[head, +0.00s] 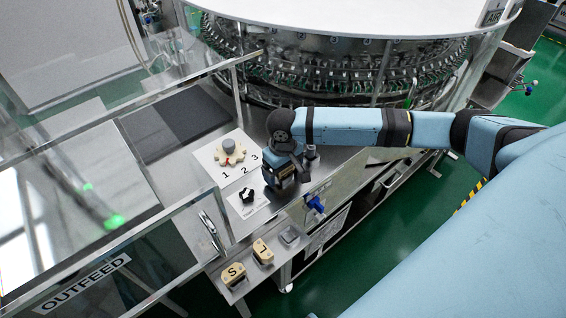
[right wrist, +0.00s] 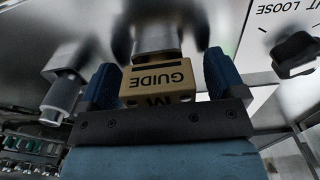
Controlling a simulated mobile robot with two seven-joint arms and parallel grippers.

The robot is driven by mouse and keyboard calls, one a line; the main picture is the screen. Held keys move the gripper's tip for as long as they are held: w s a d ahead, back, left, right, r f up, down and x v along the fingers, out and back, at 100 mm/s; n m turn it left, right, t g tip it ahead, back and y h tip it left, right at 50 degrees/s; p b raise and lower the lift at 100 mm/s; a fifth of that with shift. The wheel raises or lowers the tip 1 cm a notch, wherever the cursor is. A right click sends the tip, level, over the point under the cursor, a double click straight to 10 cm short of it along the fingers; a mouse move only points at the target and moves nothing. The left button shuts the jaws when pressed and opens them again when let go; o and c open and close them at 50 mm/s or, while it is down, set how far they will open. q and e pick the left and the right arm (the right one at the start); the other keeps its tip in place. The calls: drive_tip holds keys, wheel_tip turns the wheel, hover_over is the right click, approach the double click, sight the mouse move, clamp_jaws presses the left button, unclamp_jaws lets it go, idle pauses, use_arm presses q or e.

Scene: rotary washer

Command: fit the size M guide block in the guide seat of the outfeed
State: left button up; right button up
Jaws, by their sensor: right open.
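The size M guide block (right wrist: 158,83), tan with the words GUIDE and M on it, sits between the two blue fingers of my right gripper (right wrist: 161,82). The fingers are open, with narrow gaps beside the block. The block's far end meets a round metal part (right wrist: 157,42), probably the guide seat; how deeply it sits I cannot tell. In the head view my right gripper (head: 284,178) points down at the outfeed deck and hides the block and seat. My left gripper is not in view.
A black knob (head: 248,195) on a white plate is close left of my gripper; it also shows in the wrist view (right wrist: 295,52). A metal post (right wrist: 63,96) stands at the other side. The S block (head: 233,273) and L block (head: 262,251) lie on a low shelf.

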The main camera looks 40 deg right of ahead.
wheel_tip(320, 180, up, 14)
idle(0.5)
drive_tip(key=shift+f, duration=0.1)
